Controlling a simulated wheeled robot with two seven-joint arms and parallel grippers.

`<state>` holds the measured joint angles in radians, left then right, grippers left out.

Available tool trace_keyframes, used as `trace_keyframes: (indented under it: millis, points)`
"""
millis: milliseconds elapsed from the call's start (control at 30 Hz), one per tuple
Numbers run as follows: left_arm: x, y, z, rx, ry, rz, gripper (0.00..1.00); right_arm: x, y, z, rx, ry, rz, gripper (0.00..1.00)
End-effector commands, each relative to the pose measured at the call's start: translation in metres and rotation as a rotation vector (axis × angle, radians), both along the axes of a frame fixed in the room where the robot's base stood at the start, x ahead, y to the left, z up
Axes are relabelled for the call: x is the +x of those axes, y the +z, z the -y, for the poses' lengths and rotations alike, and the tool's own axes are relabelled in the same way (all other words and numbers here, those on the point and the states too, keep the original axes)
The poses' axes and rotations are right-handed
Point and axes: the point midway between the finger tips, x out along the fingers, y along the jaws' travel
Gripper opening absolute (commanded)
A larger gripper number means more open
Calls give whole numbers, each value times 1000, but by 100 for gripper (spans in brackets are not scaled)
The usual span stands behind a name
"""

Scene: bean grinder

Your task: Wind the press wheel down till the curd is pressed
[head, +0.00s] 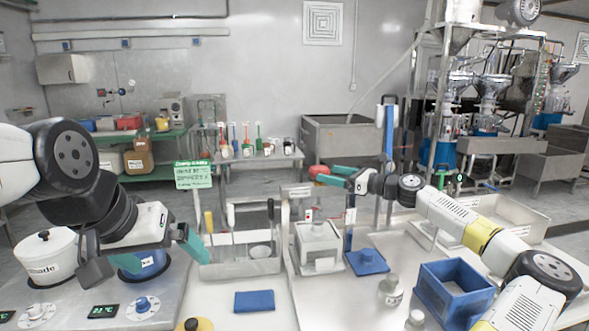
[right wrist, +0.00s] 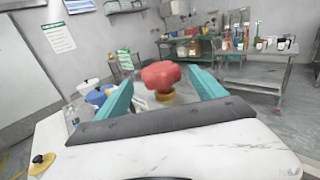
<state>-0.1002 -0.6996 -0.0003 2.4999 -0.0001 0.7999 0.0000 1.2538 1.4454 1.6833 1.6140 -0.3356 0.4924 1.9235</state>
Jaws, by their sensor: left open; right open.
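A red lobed wheel (head: 317,171) shows in the head view just left of my right gripper (head: 336,178). A white box-shaped vessel (head: 318,240) stands below the wheel in the head view. I cannot make out the curd. My left gripper (head: 188,240) is open at the left, near a white pot and a blue bowl, and holds nothing visible.
The white pot (head: 46,255) and blue bowl (head: 142,266) stand on a stove-like unit at left.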

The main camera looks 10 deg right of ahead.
Motion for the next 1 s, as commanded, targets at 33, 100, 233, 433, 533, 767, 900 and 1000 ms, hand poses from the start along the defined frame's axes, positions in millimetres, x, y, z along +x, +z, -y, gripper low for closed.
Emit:
trace_keyframes:
  millis: [33, 100, 233, 433, 533, 767, 900, 1000]
  points:
    - [0, 0, 0, 0, 0, 0, 100, 1, 0, 0, 3, -2, 0, 80]
    - [0, 0, 0, 0, 0, 0, 100, 5, 1, -4, 4, -1, 1, 80]
    - [0, 0, 0, 0, 0, 0, 100, 17, 1, -18, 4, 1, 1, 80]
    - [0, 0, 0, 0, 0, 0, 100, 39, 0, -41, 4, 0, 1, 80]
    - [0, 0, 0, 0, 0, 0, 100, 47, 0, -49, 3, -1, 0, 80]
    - [0, 0, 0, 0, 0, 0, 100, 54, 0, -55, 2, -4, -1, 80]
    - [0, 0, 0, 0, 0, 0, 100, 53, 0, -55, 2, -3, -1, 80]
    - [0, 0, 0, 0, 0, 0, 100, 53, 0, -55, 2, -3, -1, 66]
